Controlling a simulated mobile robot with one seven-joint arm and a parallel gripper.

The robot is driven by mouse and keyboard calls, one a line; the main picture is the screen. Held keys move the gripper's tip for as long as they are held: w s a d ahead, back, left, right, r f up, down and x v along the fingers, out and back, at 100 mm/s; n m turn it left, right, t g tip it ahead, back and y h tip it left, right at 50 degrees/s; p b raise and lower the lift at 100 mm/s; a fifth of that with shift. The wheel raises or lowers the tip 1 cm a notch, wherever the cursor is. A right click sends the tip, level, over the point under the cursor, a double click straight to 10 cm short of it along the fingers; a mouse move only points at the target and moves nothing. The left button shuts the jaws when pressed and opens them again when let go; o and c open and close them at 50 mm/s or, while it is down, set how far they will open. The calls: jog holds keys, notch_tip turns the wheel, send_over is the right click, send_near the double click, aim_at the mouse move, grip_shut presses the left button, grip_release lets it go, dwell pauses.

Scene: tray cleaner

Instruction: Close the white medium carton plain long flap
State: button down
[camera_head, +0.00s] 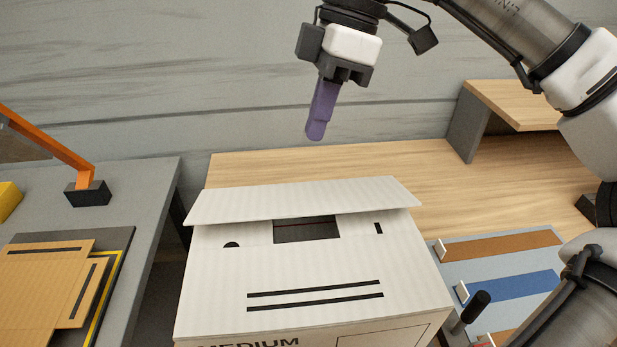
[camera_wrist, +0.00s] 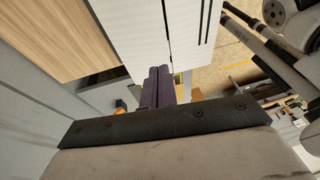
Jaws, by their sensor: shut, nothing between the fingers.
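The white medium carton (camera_head: 310,270) stands at the front centre in the head view. Its front long flap, marked with two black stripes, lies flat over the top. The plain long flap (camera_head: 305,200) at the back is tilted up, with a dark gap (camera_head: 306,230) between the flaps. My gripper (camera_head: 316,136), with purple fingers, is shut and empty, above and behind the plain flap and apart from it. In the wrist view the gripper fingers (camera_wrist: 158,75) show near a white carton panel (camera_wrist: 140,35); whether they touch cannot be told there.
A wooden table (camera_head: 480,195) lies behind the carton, with a raised wooden shelf (camera_head: 515,105) at the right. A grey table (camera_head: 130,200) at left holds flat cardboard (camera_head: 40,285) and an orange arm-like fixture (camera_head: 50,140). A panel with coloured strips (camera_head: 500,275) lies right of the carton.

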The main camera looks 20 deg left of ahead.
jog(key=p, duration=0.2)
send_near(300, 212)
jog(key=x, duration=0.5)
jog(key=shift+s+f, duration=0.1)
jog(key=shift+f, duration=0.05)
jog(key=shift+f, duration=0.15)
